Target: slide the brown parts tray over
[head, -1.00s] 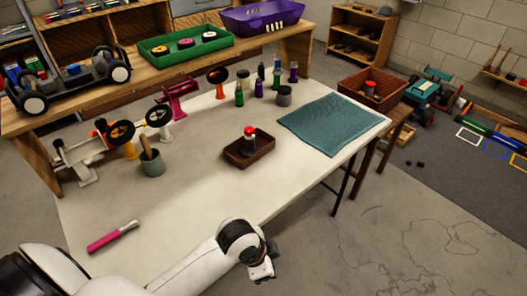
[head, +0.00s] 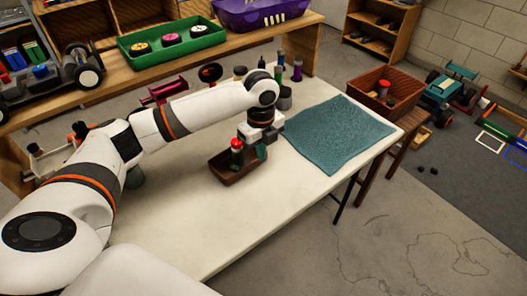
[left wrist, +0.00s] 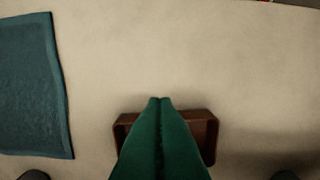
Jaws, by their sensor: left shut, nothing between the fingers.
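The brown parts tray (head: 228,178) sits on the pale table, left of the teal mat (head: 340,135). A red-capped jar (head: 237,155) stands upright in it. My left gripper (head: 261,151) is over the tray's right end, shut and empty, its green fingers pointing down. In the left wrist view, the shut fingers (left wrist: 160,100) cover the middle of the tray (left wrist: 208,135), so the jar is hidden there. I cannot tell whether the fingers touch the tray. My right gripper is not in view.
Several small bottles (head: 297,70) stand at the table's back, beyond my left gripper. A larger brown crate (head: 385,88) is on a stool at right. A green tray (head: 172,44) is on the back bench. The table's front area is clear.

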